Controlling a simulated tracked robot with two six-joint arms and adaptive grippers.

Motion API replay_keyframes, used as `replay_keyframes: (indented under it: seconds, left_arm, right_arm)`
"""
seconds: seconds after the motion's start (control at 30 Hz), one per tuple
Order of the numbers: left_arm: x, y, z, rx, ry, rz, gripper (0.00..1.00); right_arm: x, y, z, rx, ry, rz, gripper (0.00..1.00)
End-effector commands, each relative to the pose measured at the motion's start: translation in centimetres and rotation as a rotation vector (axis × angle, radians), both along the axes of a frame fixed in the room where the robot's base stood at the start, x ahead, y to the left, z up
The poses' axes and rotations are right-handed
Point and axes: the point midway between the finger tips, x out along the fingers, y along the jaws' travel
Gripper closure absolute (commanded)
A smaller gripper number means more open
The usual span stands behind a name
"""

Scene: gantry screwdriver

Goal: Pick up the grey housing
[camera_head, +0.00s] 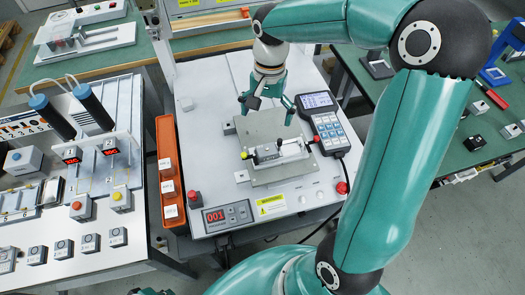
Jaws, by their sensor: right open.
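My right gripper (267,106) points down, open and empty, above the far part of the grey plate on the white gantry station. The gripper touches none of these. My left gripper is not identifiable in view.
A handheld control panel (328,130) stands close right of the fixture. An orange bin rail (168,165) runs along the station's left side. A red-digit display (228,217) and red buttons are at its front. A left bench (95,265) carries several small devices.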

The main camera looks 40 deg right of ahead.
Motion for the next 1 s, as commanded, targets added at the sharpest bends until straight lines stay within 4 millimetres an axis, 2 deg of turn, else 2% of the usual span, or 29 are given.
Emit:
replay_keyframes:
  seconds: [0.03, 0.1, 0.3, 0.57, 0.83, 1.0]
  left_arm:
    - [0.0, 0.0, -0.2, 0.000, -0.001, -0.001, 1.00]
    - [0.1, 0.0, -0.2, 0.000, -0.001, -0.001, 1.00]
    - [0.1, 0.0, -0.4, 0.000, -0.001, -0.001, 1.00]
    - [0.1, 0.0, -0.4, 0.000, -0.001, -0.001, 1.00]
    - [0.1, 0.0, 0.0, 0.000, -0.001, -0.001, 1.00]
    - [0.1, 0.0, 0.0, 0.000, -0.001, -0.001, 1.00]
  right_arm:
    - [-0.4, -0.1, -1.4, 0.001, 0.007, -0.005, 0.01]
    - [-0.6, -0.1, -2.9, 0.001, 0.006, -0.011, 0.01]
    - [-1.0, 0.1, -6.3, 0.000, 0.003, -0.016, 0.01]
    - [-1.1, 0.3, -8.0, 0.001, 0.002, -0.018, 0.01]
    - [-1.4, 0.6, -11.6, 0.002, 0.005, -0.019, 0.01]
    - [-1.4, 0.7, -12.7, 0.002, 0.000, -0.017, 0.01]
